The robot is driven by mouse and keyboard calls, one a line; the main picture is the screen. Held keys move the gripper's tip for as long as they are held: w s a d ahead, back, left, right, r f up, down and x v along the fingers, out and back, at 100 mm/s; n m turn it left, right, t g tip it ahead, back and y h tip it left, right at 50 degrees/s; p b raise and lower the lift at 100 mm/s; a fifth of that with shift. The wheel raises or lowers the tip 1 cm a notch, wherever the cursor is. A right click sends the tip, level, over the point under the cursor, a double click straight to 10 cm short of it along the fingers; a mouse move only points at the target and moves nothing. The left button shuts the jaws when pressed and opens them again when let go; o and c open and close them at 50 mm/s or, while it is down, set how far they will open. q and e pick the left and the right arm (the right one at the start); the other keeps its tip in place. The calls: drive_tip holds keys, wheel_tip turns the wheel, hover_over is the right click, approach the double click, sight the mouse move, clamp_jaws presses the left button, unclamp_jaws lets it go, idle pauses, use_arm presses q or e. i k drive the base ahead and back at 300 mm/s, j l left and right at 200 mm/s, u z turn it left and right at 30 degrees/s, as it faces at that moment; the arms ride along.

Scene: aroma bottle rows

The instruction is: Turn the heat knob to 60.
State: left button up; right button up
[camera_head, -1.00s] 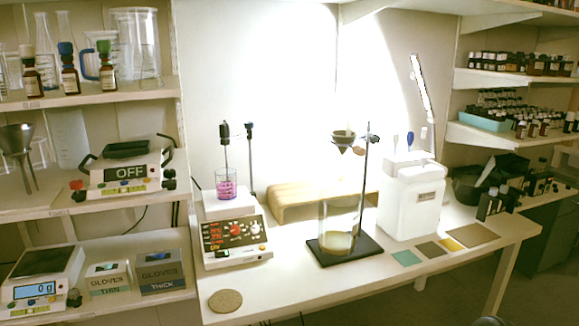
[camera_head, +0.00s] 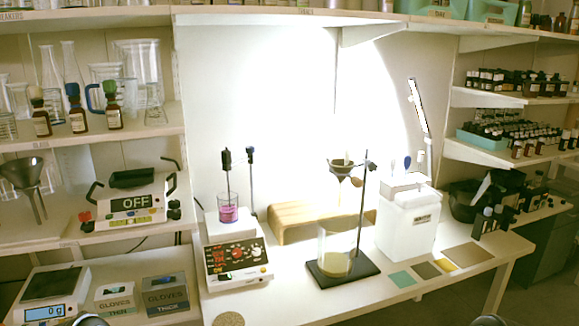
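A white hotplate stirrer (camera_head: 234,279) stands on the white bench, left of centre. Its dark front panel (camera_head: 232,262) has red lit readouts on the left and knobs on the right. The labels and digits are too small to read, so I cannot tell which knob is heat or its setting. A beaker of pink liquid (camera_head: 228,214) stands on its top plate. Neither gripper shows. Only small rounded grey parts, likely of my arms, show at the bottom edge on the left and right. Nothing of mine touches the hotplate.
A round cork mat (camera_head: 229,319) lies before the hotplate. Right of it are a wooden block (camera_head: 290,220), a ring stand with a black base (camera_head: 342,272) and a white container (camera_head: 408,226).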

sight(237, 252)
drive_tip(key=i+l+u, duration=0.1)
drive_tip(key=l, duration=0.35)
drive_tip(key=i+l+u, duration=0.1)
drive_tip(key=l, duration=0.4)
drive_tip(key=i+l+u, duration=0.1)
drive_tip(key=i+l, duration=0.15)
drive_tip(key=l, duration=0.25)
drive_tip(key=i+l+u, duration=0.1)
drive_tip(key=l, duration=0.4)
drive_tip(key=i+l+u, duration=0.1)
drive_tip(key=l, duration=0.4)
drive_tip(key=i+l+u, duration=0.1)
drive_tip(key=l, duration=0.45)
